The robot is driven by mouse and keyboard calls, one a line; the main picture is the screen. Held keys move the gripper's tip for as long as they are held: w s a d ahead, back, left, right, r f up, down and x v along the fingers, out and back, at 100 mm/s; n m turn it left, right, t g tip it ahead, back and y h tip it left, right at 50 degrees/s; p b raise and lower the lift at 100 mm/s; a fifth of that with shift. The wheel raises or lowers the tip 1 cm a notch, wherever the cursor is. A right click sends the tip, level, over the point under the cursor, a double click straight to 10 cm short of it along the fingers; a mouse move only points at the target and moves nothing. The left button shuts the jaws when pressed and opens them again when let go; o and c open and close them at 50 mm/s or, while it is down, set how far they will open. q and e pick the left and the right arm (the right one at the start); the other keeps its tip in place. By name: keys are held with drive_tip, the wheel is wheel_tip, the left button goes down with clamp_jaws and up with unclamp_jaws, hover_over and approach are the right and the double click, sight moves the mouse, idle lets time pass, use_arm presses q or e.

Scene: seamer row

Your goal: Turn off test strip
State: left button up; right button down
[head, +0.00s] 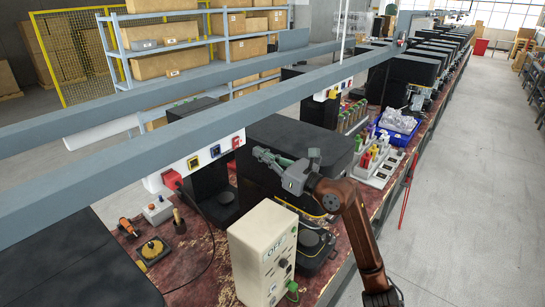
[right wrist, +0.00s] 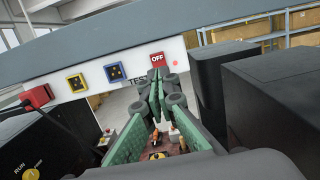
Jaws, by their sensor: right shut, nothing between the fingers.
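The white test strip (head: 222,151) hangs below the grey beam in the head view. In the right wrist view the strip (right wrist: 98,80) shows the letters TEST, partly hidden by my fingers. At its right end is a red switch (right wrist: 158,60) marked OFF; it also shows in the head view (head: 237,142). Left of it are a blue socket (right wrist: 115,72), a yellow socket (right wrist: 77,83) and a red plug (right wrist: 37,96). My right gripper (right wrist: 160,78) is shut and empty, its tips just below the switch in the picture; contact is unclear. My left gripper is not in view.
The grey beam (head: 150,145) runs above the strip. Black machines (head: 295,140) stand close on the bench. A cream control box (head: 265,250) stands in front. A second white strip (head: 333,90) hangs farther along. The floor at right is clear.

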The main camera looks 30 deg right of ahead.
sight(238, 140)
drive_tip(key=p+x, duration=0.1)
drive_tip(key=x, duration=0.5)
drive_tip(key=shift+w+a, duration=0.15)
drive_tip(key=shift+w, duration=0.25)
drive_tip(key=shift+r+p, duration=0.1)
drive_tip(key=shift+p, duration=0.3)
